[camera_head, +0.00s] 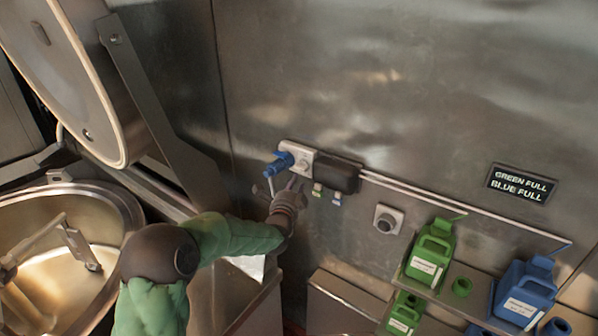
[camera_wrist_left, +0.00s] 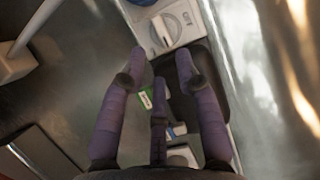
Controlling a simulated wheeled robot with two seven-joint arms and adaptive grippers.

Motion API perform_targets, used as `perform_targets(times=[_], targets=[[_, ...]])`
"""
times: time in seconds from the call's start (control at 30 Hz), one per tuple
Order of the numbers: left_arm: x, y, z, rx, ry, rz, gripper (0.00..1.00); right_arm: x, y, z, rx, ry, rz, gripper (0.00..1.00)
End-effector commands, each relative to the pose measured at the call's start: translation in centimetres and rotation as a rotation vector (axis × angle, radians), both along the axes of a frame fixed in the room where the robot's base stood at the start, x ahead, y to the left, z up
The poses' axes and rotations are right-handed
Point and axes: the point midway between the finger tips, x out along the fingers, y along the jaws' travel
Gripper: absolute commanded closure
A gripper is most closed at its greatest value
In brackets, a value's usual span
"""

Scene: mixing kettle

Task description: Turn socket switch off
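The socket (camera_head: 299,158) is a light grey box on the metal wall, with a blue plug (camera_head: 279,163) at its left side. In the left wrist view its round switch knob (camera_wrist_left: 172,29) shows at the top, just beyond my fingertips. My left gripper (camera_head: 292,183) is just below the socket, with its purple fingers pointing up toward it. In the left wrist view the fingers (camera_wrist_left: 162,66) are spread apart with nothing between them, and no contact with the knob shows. My right gripper is not in view.
A black box (camera_head: 337,174) adjoins the socket's right side, with small green and blue tags (camera_head: 318,189) below. A kettle (camera_head: 70,205) with a raised lid (camera_head: 75,75) stands left. Green (camera_head: 429,255) and blue (camera_head: 524,290) canisters stand lower right. The wall above is clear.

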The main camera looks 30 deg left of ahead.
Motion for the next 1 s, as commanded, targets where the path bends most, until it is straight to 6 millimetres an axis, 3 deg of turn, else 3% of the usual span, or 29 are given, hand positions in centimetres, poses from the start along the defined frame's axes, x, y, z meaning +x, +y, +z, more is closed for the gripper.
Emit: perform_targets(times=[0.3, 0.5, 0.97, 1.0], targets=[[4.4, 1.4, 0.0, -0.001, 0.001, 0.0, 0.67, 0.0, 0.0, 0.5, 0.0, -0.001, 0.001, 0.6], [6.3, 2.0, 0.0, -0.002, 0.0, 0.0, 0.67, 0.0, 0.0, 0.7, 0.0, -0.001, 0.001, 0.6], [7.1, 2.3, 0.0, -0.002, 0.0, 0.0, 0.67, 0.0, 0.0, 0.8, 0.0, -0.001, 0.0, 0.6], [7.1, 2.3, 0.0, -0.002, 0.0, 0.0, 0.73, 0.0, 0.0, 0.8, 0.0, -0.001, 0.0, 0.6]])
